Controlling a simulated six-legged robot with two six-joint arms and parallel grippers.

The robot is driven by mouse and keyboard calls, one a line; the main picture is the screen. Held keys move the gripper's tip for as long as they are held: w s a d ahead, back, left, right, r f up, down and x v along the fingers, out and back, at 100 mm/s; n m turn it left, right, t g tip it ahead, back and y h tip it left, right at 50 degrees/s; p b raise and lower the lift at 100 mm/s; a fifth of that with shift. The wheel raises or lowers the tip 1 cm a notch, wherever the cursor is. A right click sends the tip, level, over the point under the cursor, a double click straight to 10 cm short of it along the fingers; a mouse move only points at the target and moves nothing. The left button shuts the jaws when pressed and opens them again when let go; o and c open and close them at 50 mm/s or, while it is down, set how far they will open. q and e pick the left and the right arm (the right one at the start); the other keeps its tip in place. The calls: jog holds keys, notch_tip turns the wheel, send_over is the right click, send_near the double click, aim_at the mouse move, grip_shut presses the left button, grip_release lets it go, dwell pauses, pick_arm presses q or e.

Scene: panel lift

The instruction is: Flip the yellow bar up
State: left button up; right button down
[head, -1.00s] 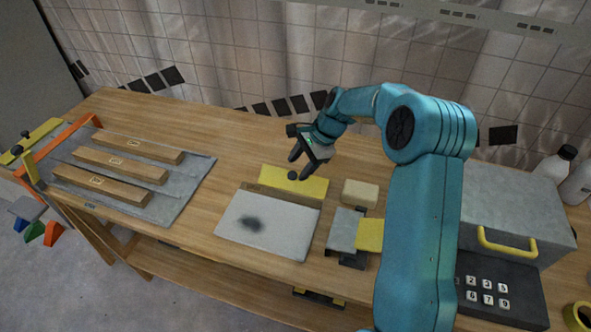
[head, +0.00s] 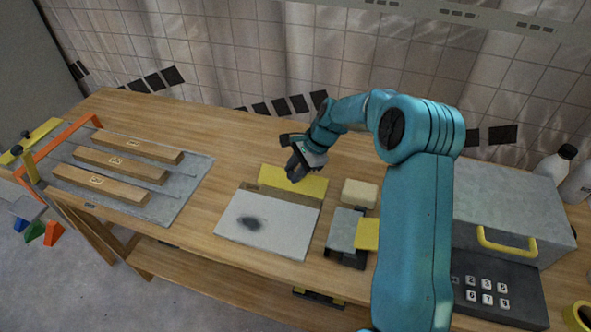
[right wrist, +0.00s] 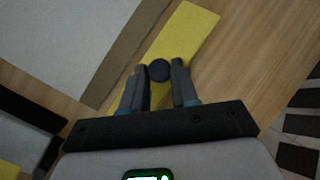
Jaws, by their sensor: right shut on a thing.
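The yellow bar (head: 313,190) lies along the back edge of a pale panel (head: 285,228), on the wooden table. My right gripper (head: 294,174) is at the bar's upper side, reaching down from above. In the right wrist view, a round dark knob (right wrist: 159,70) on the yellow bar (right wrist: 188,36) sits between the two fingertips, and the jaws are shut on it. In the head view the gripper hides the knob. My left gripper is not in view.
A cream block (head: 360,193) and a grey-and-yellow device (head: 345,232) stand right of the panel. A grey box with a yellow handle (head: 508,242) is further right. A grey mat (head: 190,190) with wooden bars lies left. Table behind the bar is clear.

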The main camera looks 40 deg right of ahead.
aim_at(285, 186)
jog(key=shift+s+a+n+t+h+b, duration=0.35)
jog(key=shift+a+h+b, duration=0.4)
jog(key=shift+b, duration=0.25)
jog(key=t+h+b, duration=0.1)
jog(key=b, duration=0.3)
jog(key=a+f+t+h+b, duration=0.1)
jog(key=h+b, duration=0.1)
jog(key=b, duration=0.1)
jog(key=shift+s+a+n+b, duration=0.3)
jog(key=shift+s+n+b, duration=0.05)
jog(key=h+b, duration=0.1)
jog(key=b, duration=0.6)
jog(key=s+a+t+h+b, duration=0.1)
jog(key=b, duration=0.6)
jog(key=a+n+t+h+b, duration=0.1)
jog(key=b, duration=0.6)
jog(key=shift+s+a+f+h, duration=0.15)
jog(key=shift+f+h, duration=0.2)
jog(key=shift+f, duration=0.05)
jog(key=shift+a+r+t+b, duration=0.1)
jog(key=shift+r+t+b, duration=0.15)
jog(key=shift+b, duration=1)
